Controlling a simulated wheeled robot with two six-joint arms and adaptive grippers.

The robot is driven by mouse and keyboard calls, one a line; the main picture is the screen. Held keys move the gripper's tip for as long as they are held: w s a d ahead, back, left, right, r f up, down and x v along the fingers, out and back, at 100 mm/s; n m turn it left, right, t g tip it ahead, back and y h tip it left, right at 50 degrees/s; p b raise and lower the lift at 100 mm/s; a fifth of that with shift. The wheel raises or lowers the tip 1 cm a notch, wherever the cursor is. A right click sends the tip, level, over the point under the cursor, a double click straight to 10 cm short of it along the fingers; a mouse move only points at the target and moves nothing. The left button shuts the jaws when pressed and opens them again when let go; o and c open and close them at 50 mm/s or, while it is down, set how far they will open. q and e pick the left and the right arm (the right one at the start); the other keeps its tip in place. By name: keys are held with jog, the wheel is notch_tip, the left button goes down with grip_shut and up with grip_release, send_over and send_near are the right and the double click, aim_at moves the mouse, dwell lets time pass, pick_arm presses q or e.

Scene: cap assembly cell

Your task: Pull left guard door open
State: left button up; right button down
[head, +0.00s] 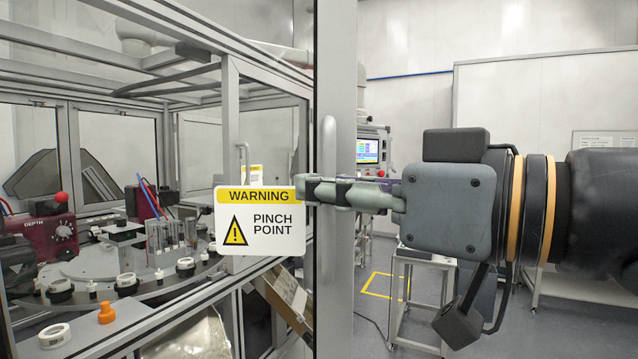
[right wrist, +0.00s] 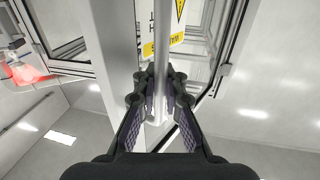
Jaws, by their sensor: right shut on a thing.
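The guard door shows as a tall grey stile (head: 338,270) close to me in the head view, with a white and yellow PINCH POINT sign (head: 265,240) beside it. A light grey vertical bar handle (head: 328,140) is on the stile. My right gripper (head: 312,190) comes in from the right and is shut on this handle. In the right wrist view, the handle (right wrist: 161,60) runs between the fingers of my right gripper (right wrist: 160,90). How far the door stands open is hard to tell. My left gripper is not in view.
Inside the cell at left, a round table (head: 100,265) carries several white and black parts. An orange part (head: 106,312) sits near its front edge. A second handle (head: 243,160) shows behind the sign. A grey stand (head: 420,260) and a screen (head: 368,150) are behind my right arm.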

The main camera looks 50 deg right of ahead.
jog(key=shift+f, duration=0.1)
jog(key=c, duration=1.7)
grip_release()
jog(key=shift+s, duration=0.1)
jog(key=shift+c, duration=0.2)
jog(key=o, duration=0.3)
jog(key=shift+s+d, duration=0.15)
jog(key=shift+d, duration=0.15)
jog(key=shift+a, duration=0.1)
jog(key=shift+a, duration=0.1)
jog(key=s, duration=0.8)
jog(key=s+d, duration=0.1)
jog(key=s, duration=0.2)
jog(key=shift+s, duration=0.4)
